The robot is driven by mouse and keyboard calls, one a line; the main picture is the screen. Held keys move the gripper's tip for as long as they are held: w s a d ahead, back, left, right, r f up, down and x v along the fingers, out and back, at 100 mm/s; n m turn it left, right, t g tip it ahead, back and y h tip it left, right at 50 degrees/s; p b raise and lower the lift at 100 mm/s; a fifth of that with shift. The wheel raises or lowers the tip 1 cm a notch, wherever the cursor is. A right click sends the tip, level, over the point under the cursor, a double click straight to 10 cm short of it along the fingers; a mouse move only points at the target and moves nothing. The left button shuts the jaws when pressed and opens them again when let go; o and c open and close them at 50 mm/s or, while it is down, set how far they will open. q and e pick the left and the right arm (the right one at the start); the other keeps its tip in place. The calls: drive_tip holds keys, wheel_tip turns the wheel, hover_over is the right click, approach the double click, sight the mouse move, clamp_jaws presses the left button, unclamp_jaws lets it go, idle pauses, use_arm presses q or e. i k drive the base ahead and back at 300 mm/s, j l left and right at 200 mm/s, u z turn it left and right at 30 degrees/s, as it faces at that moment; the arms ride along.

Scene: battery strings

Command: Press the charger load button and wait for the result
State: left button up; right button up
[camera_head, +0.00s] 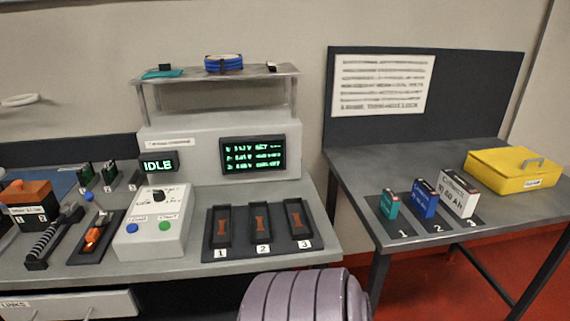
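The charger (210,145) stands on the left bench with a small screen (158,165) reading IDLE and a larger screen (253,156) with lines of green text, too small to read. In front of it is a sloped control box (152,245) with a black dial (159,196). The box has a blue button (132,228) at left and a green button (164,226) at right. Their small labels are hard to read; I cannot tell which says load. Neither gripper is in view, and nothing covers the buttons.
Three bays (262,226), numbered 1 to 3, lie right of the box. An orange tool (96,236) and a black ribbed-handled tool (55,235) lie left. The right table holds three batteries (425,198) and a yellow case (508,172). A shelf (214,74) stands above the charger.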

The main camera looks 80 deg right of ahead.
sight(131, 228)
drive_tip(key=z, duration=2.2)
